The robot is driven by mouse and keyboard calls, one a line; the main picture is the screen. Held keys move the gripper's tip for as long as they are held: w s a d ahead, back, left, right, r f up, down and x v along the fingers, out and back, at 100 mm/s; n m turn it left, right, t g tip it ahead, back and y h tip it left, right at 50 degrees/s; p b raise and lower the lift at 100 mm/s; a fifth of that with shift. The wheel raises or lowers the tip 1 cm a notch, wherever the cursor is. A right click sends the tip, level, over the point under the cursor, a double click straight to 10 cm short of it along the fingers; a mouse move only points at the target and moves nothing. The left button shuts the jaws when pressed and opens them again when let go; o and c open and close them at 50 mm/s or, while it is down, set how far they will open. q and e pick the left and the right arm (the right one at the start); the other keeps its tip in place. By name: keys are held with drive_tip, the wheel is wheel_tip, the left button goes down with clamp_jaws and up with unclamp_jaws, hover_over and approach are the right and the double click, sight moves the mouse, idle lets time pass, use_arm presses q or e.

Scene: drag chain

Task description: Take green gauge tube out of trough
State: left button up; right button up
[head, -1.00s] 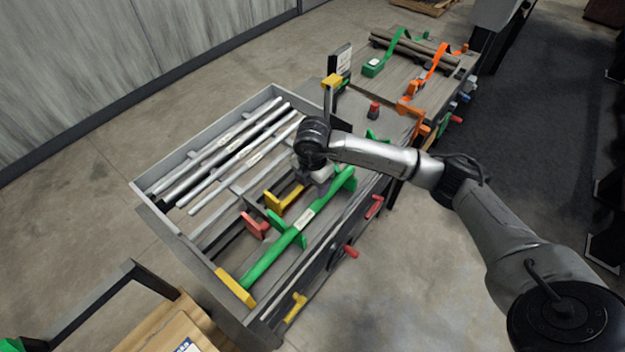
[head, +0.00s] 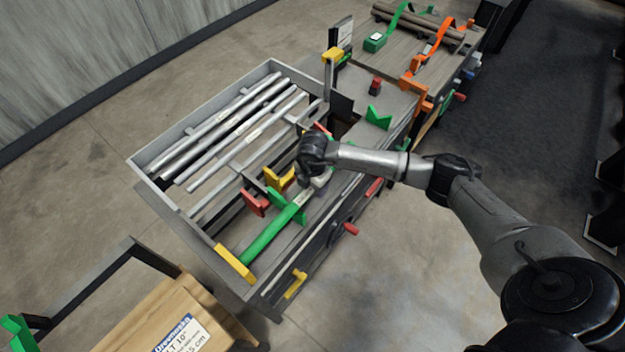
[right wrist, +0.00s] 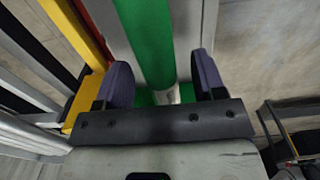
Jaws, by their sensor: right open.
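The green gauge tube (head: 262,240) lies slanted along the front part of the grey trough (head: 168,213). A green bracket (head: 284,203) stands at its middle, and a yellow end piece (head: 234,263) is at its near end. My right gripper (head: 318,182) is over the tube's far part and hides that end in the head view. In the right wrist view the green tube (right wrist: 150,40) runs between the two spread fingers of my right gripper (right wrist: 160,85), with gaps on both sides. I cannot tell its exact height over the tube. My left gripper is not in view.
Several grey tubes (head: 222,137) lie in the trough's back part. Red (head: 255,202) and yellow (head: 280,180) blocks stand close beside the green tube. A bench with orange brackets (head: 415,92) is behind, and a wooden box (head: 165,318) is in front.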

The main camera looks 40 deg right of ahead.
drive_tip(key=shift+f, duration=0.1)
drive_tip(key=c, duration=0.4)
clamp_jaws()
drive_tip(key=shift+d, duration=0.3)
drive_tip(key=shift+w+d, duration=0.1)
drive_tip(key=shift+d, duration=0.25)
drive_tip(key=shift+d, duration=0.3)
